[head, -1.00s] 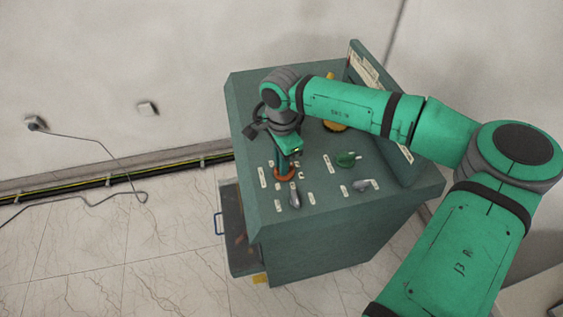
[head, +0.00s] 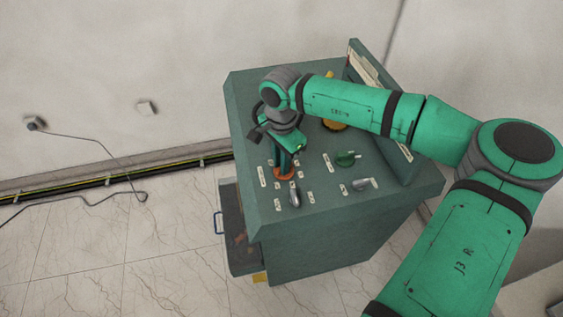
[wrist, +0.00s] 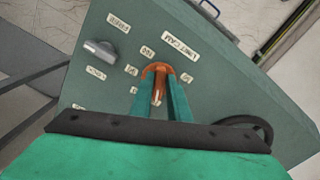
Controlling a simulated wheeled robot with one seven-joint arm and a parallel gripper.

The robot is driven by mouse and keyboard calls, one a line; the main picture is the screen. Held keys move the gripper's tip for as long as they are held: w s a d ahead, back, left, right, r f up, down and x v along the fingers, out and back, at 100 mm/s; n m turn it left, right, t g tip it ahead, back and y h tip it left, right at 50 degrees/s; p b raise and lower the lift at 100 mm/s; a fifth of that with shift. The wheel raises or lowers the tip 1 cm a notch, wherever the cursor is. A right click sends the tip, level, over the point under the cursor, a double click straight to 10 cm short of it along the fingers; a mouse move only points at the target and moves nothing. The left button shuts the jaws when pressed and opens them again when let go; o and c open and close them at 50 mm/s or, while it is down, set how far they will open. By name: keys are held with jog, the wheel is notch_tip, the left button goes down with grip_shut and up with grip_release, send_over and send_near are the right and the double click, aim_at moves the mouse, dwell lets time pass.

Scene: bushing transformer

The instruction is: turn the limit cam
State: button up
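The limit cam is an orange knob (wrist: 158,70) with a pale-marked pointer, beside a "LIMIT CAM" label on the dark green panel. In the head view the orange knob (head: 284,174) shows low on the cabinet top, partly covered by my fingers. My gripper (wrist: 158,82) reaches down over it, with one teal finger on each side of the pointer. The fingers stand apart, and panel shows between them and the pointer. In the head view my gripper (head: 284,168) is at the knob. Whether a fingertip touches the hub cannot be told.
A grey lever knob (wrist: 100,50) sits beside the limit cam. A green knob (head: 346,159) and another grey lever (head: 362,184) are to the right. A yellow-based part (head: 334,125) is farther back, near the raised panel (head: 380,85). An open drawer (head: 237,240) projects at the left.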

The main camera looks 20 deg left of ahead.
jog(key=shift+o, duration=1.2)
notch_tip(320, 180, up, 11)
jog(key=shift+f, duration=0.1)
